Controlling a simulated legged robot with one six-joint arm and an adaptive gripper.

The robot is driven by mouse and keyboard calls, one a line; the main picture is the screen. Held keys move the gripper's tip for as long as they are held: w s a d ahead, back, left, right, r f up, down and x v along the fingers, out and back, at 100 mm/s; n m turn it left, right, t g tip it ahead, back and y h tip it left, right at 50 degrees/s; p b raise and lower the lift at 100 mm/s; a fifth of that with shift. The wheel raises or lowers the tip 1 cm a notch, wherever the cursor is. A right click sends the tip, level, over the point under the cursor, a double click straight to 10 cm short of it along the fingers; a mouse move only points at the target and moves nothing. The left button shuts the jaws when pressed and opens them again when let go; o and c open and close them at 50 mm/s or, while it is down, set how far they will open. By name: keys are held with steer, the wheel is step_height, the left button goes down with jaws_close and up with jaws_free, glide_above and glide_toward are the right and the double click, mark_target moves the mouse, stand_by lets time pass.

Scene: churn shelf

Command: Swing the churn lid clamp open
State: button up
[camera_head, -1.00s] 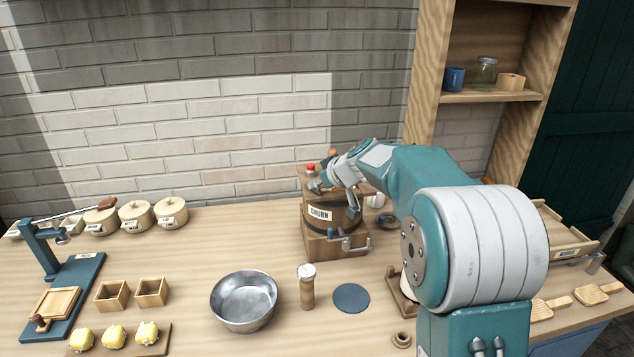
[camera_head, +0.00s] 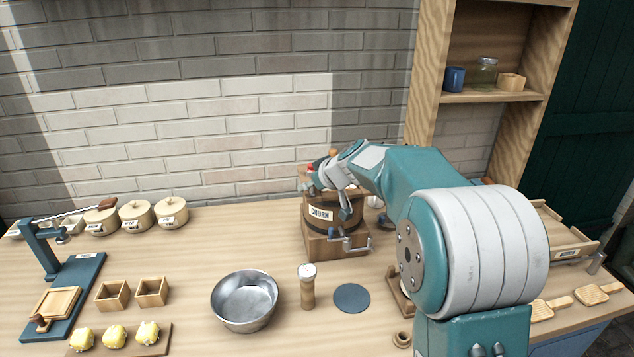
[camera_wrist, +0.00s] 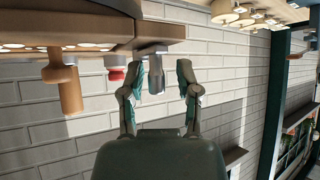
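The wooden churn (camera_head: 318,226) with its CHURN label stands at the back of the bench, right of centre. My gripper (camera_wrist: 166,72) is at the churn's top; in the head view my wrist hides much of the lid. In the wrist view, which shows the scene upside down, the fingers are open and apart. A grey metal piece (camera_wrist: 153,82), apparently the clamp lever, sits between them, closer to the left finger. Contact cannot be told. A red knob (camera_wrist: 116,74) and a wooden peg handle (camera_wrist: 66,88) are left of the fingers.
A metal bowl (camera_head: 244,301), a wooden shaker (camera_head: 307,288) and a blue-grey disc (camera_head: 351,298) lie in front of the churn. Lidded pots (camera_head: 136,216) stand at the back left. A brick wall is behind, and a wooden shelf (camera_head: 490,97) stands at the right.

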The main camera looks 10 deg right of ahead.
steer(key=shift+d+r, duration=0.1)
stand_by(0.3)
steer(key=shift+r, duration=3.4)
steer(key=shift+s+r, duration=0.1)
steer(key=shift+s, duration=0.25)
steer(key=s+d+f+m+g+h, duration=0.1)
steer(key=s+f+m, duration=0.1)
steer(key=s, duration=1.1)
steer(key=s+d+f+m+g+h, duration=0.1)
steer(key=s+f+m+h, duration=0.1)
steer(key=s, duration=1.2)
steer(key=s+d+f+m+g+h, duration=0.1)
steer(key=s+f, duration=0.3)
steer(key=s, duration=0.9)
steer(key=shift+s+d+m+h, duration=0.15)
steer(key=shift+d+m+h, duration=0.1)
steer(key=shift+m+h, duration=0.25)
